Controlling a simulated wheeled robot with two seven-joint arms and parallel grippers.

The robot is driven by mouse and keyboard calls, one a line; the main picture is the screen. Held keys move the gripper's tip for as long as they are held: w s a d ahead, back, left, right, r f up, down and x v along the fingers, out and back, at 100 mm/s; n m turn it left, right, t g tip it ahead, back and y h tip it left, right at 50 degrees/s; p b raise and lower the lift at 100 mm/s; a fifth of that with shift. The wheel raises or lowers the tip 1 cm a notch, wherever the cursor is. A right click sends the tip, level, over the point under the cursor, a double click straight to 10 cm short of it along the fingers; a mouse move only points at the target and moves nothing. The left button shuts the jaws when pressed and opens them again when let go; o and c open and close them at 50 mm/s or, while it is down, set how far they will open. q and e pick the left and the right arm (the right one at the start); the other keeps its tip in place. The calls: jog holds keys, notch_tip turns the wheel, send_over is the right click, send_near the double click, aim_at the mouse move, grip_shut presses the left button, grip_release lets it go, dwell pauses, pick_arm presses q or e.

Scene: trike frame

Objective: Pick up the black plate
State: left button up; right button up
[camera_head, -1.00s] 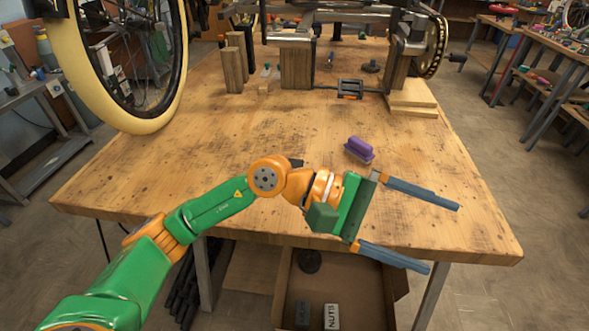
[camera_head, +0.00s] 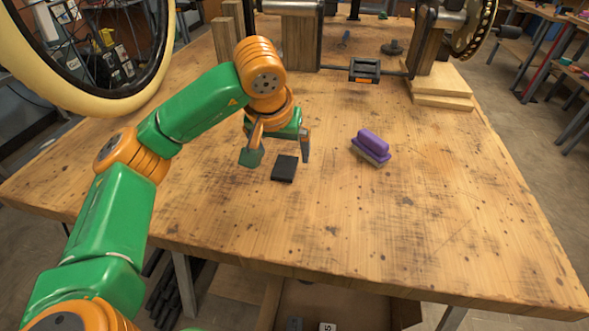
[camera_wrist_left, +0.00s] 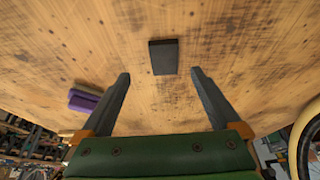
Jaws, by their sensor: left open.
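The black plate (camera_head: 285,168) is a small dark rectangle lying flat on the wooden table. In the left wrist view the plate (camera_wrist_left: 164,57) lies beyond the fingertips, roughly midway between them. My left gripper (camera_head: 280,152) is open and empty, above the table beside the plate. Its two fingers also show spread apart in the left wrist view (camera_wrist_left: 160,75). My right gripper is not in view.
A purple brush (camera_head: 371,146) lies on the table (camera_head: 400,220) to the right of the plate. A black-and-orange tool (camera_head: 364,71) and wooden blocks (camera_head: 441,84) are farther back. A cream-tyred wheel (camera_head: 90,95) stands at left. The front right of the table is clear.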

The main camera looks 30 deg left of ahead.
aim_at(284, 167)
pick_arm(q)
jog(key=x, duration=0.5)
jog(key=a+x, duration=0.1)
jog(key=x, duration=0.1)
jog(key=shift+w+f, duration=0.2)
jog(key=shift+w, duration=0.2)
grip_shut()
